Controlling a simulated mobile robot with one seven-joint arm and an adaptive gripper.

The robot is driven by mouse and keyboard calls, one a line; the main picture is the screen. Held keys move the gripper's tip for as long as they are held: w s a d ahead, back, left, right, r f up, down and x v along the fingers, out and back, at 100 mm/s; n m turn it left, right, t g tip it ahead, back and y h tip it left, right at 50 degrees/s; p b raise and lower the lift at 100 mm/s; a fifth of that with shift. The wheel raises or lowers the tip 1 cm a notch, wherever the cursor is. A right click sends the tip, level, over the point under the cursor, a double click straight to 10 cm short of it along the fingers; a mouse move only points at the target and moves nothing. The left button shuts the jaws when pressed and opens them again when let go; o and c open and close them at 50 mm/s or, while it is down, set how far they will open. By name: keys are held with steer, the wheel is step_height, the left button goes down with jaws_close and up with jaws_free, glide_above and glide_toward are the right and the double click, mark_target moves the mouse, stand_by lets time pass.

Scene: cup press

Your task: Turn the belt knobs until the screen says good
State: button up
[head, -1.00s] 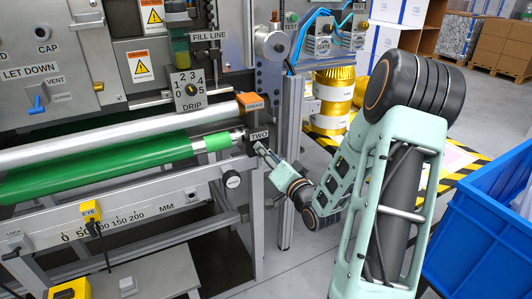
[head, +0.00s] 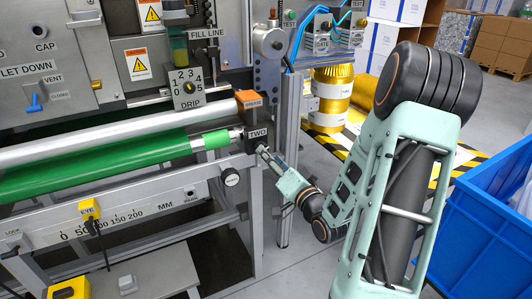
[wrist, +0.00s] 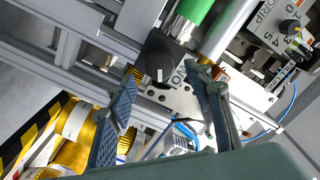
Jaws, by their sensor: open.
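The green belt roller (head: 100,165) runs across the left of the machine in the head view, below a bare metal roller (head: 90,143). A block labelled TWO (head: 257,138) sits at the green roller's right end. In the wrist view a black knob with a white mark (wrist: 163,55) shows beyond the fingertips. My gripper (wrist: 165,90) is open and empty, its two fingers spread with the knob ahead of the gap, apparently not gripped. In the head view my gripper (head: 263,153) is just right of the TWO block. No screen is visible.
A vertical metal post (head: 288,150) stands close behind my gripper. A DRIP dial (head: 188,88) is above. A blue bin (head: 490,220) stands at the right. Gold rolls (head: 330,97) stand behind.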

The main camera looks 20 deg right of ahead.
steer(key=shift+s, duration=1.6)
